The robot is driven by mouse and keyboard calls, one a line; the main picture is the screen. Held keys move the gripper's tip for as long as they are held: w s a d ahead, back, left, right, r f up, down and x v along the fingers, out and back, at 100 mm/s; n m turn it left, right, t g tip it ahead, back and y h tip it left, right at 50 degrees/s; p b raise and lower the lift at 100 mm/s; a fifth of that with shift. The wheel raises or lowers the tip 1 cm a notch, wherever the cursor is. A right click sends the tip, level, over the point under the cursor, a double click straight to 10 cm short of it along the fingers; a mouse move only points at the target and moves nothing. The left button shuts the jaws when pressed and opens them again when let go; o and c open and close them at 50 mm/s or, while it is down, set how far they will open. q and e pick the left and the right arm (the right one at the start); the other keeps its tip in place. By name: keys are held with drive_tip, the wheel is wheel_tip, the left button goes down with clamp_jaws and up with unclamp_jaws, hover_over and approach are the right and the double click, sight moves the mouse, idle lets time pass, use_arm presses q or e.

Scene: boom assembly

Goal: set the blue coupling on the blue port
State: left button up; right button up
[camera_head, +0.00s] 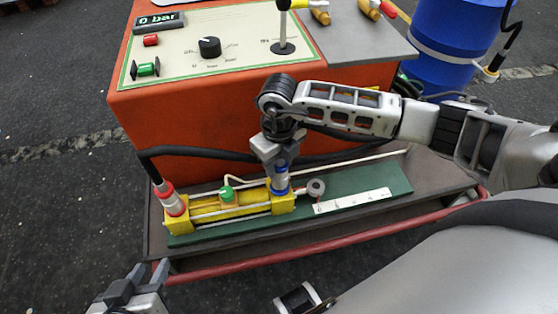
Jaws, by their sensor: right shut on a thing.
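My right gripper (278,162) points down at the right end of the yellow cylinder (203,216). The coupling stands over the blue port (279,191), which shows as a blue ring on the cylinder's right end block. The two look in line and touching or nearly so; whether the coupling is fully seated I cannot tell. My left gripper (148,280) is low at the left, empty, its fingers apart.
A red-ringed coupling (173,203) with a black hose (150,163) stands on the cylinder's left end. A green knob (226,193), a small round gauge (316,187) and a white scale (352,201) are nearby. The orange console (200,115) rises close behind.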

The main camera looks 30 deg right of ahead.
drive_tip(key=shift+f+b, duration=0.5)
drive_tip(key=shift+f, duration=0.15)
drive_tip(key=o, duration=1)
drive_tip(key=shift+c, duration=0.2)
